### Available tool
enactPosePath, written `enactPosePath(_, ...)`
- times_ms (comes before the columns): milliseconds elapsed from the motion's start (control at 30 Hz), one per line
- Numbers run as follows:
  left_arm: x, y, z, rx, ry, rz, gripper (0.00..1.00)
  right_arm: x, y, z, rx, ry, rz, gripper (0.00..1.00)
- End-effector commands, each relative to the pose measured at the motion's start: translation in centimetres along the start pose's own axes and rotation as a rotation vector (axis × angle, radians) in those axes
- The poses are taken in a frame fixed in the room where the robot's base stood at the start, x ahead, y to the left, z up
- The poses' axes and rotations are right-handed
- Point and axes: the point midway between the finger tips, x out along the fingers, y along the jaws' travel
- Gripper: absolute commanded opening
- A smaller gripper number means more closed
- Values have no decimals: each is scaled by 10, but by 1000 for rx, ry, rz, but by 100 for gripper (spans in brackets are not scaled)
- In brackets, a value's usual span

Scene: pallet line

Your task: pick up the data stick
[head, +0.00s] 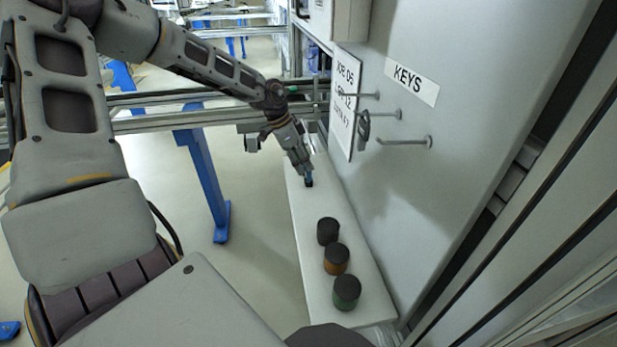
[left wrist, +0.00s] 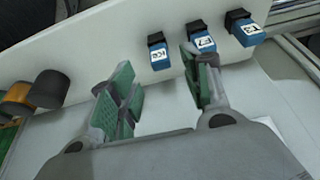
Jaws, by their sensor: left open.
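Three small blue data sticks with dark caps and white labels stand in a row at the shelf edge in the left wrist view: a left one (left wrist: 158,57), a middle one (left wrist: 203,43) and a right one (left wrist: 248,34). The labels are too small to read surely. My left gripper (left wrist: 156,62) is open and empty, its green pads either side of the left stick in the picture; the right pad is close to the middle stick. In the head view my left gripper (head: 304,168) is over the shelf's far end, with one stick (head: 309,182) partly showing at its tip. My right gripper is not in view.
The narrow white shelf (head: 305,226) carries three dark-lidded jars: black (head: 328,232), amber (head: 337,266) and green (head: 346,299). The grey cabinet wall beside it has pegs, a "KEYS" label (head: 412,81) and a hanging dark item (head: 363,128). Open floor lies left of the shelf.

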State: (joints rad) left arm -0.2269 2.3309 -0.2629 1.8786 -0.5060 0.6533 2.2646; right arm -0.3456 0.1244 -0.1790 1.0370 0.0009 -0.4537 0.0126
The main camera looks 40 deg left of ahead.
Motion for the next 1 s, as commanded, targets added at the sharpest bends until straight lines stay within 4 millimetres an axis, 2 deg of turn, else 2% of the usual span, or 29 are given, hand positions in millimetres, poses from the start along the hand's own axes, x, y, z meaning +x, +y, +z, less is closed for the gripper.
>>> enactPosePath(467, 3, 0, 0, 0, 0, 0, 48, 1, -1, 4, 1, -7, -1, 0)
enactPosePath(1000, 40, -1, -1, 1, -1, 1, 48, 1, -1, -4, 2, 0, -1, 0)
